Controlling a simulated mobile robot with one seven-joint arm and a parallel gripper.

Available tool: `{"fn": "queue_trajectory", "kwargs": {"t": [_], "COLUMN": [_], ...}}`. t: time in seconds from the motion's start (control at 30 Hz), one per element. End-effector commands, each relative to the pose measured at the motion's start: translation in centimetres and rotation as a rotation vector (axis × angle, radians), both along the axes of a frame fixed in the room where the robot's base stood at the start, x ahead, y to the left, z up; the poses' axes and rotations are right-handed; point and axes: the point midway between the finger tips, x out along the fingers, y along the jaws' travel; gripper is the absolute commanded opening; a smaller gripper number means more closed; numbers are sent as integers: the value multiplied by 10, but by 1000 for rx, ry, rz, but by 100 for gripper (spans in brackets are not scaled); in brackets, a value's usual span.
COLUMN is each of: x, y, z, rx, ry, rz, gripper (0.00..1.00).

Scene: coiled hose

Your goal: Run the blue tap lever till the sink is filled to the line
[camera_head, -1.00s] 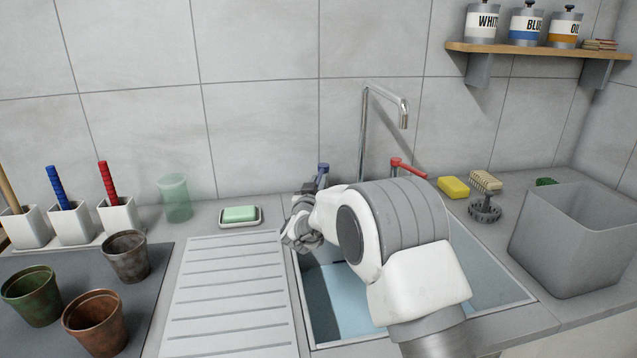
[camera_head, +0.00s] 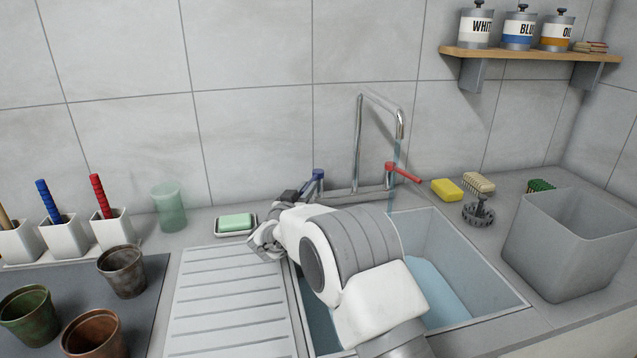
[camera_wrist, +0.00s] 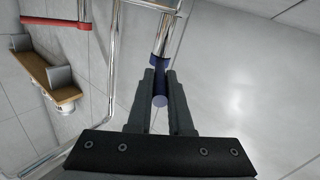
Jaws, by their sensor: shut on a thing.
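The blue tap lever (camera_head: 317,180) stands at the left end of the tap, behind the sink. My gripper (camera_head: 298,194) is at it, partly hidden by my wrist. In the wrist view my gripper (camera_wrist: 160,82) has its two fingers closed around the blue lever (camera_wrist: 159,100), whose end shows between them. A thin, faint bluish stream (camera_head: 396,165) falls from the spout (camera_head: 401,125) into the sink (camera_head: 487,308). Pale blue water (camera_head: 440,295) lies in the basin. My arm covers much of the left and middle of the sink, and I cannot make out a fill line.
The red lever (camera_head: 403,173) is at the tap's right end. A soap dish (camera_head: 236,232) with green soap sits left of the tap. A yellow sponge (camera_head: 447,190), brushes and a grey bin (camera_head: 570,245) stand at right. The ribbed drainboard (camera_head: 232,300) is clear.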

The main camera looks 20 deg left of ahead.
Motion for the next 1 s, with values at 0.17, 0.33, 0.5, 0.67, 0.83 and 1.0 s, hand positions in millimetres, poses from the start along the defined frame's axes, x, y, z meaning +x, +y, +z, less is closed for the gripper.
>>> {"fn": "queue_trajectory", "kwargs": {"t": [0.17, 0.33, 0.5, 0.67, 0.83, 1.0], "x": [1, 1, 1, 0, 0, -7], "y": [1, 1, 1, 1, 1, 2], "z": [3, 2, 2, 1, 1, 1], "rx": [1, 2, 2, 1, 1, 1], "ry": [-2, -2, -2, -1, 0, 1], "rz": [-25, -25, -25, -25, -24, -23], "gripper": [0, 0, 35, 48, 48, 48]}}
